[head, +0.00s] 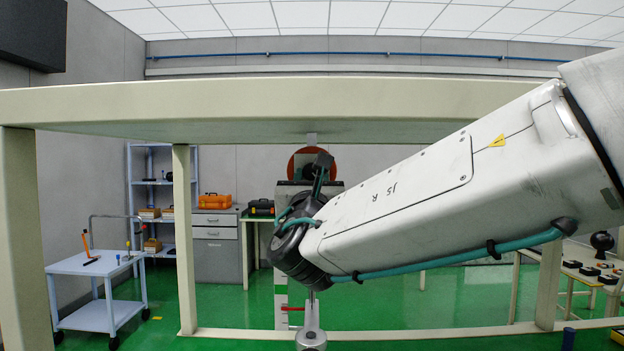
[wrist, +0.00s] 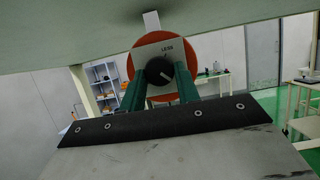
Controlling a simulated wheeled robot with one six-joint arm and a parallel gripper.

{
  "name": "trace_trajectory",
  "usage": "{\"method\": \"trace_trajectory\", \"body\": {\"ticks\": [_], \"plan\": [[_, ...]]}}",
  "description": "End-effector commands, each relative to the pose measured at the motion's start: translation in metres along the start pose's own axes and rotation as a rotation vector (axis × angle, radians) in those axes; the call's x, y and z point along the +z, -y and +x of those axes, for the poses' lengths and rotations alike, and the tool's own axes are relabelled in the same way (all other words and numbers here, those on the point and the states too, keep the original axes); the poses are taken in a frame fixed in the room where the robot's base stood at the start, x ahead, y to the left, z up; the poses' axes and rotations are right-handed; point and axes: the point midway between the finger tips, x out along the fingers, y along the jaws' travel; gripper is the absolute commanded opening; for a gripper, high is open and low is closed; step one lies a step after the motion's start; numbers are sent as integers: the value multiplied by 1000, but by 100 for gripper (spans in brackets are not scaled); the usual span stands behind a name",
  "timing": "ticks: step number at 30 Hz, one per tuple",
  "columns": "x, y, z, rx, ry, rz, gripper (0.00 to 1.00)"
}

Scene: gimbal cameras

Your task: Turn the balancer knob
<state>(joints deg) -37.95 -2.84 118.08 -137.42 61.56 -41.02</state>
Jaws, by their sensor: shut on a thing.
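The balancer knob (wrist: 158,70) is a round black dial with a pale mark. It sits on a light square plate (wrist: 172,48) printed "LESS", in front of an orange-red disc (wrist: 208,52). The disc (head: 295,166) also shows in the head view, hanging under a cream beam, partly hidden by my gripper. My gripper (wrist: 160,82) has its two green fingers on the left and right sides of the knob, shut on it. In the head view my gripper (head: 318,168) reaches up to the disc, and the knob is hard to make out there.
The cream overhead beam (head: 250,105) runs close above my gripper, with posts (head: 185,240) at the sides. A white trolley (head: 98,265) with tools stands at left. Shelves (head: 150,190) and a grey cabinet (head: 217,245) are behind. A table with several small items (head: 595,270) is at right.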

Motion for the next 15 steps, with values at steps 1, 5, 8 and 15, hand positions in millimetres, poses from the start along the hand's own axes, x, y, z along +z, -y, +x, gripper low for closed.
{"method": "trace_trajectory", "body": {"ticks": [1,5,8,15], "plan": [[0,0,0,-2,0,7,9],[0,-1,0,-17,0,43,9],[0,-2,0,-36,0,91,9],[1,-5,0,-110,0,269,9]]}}
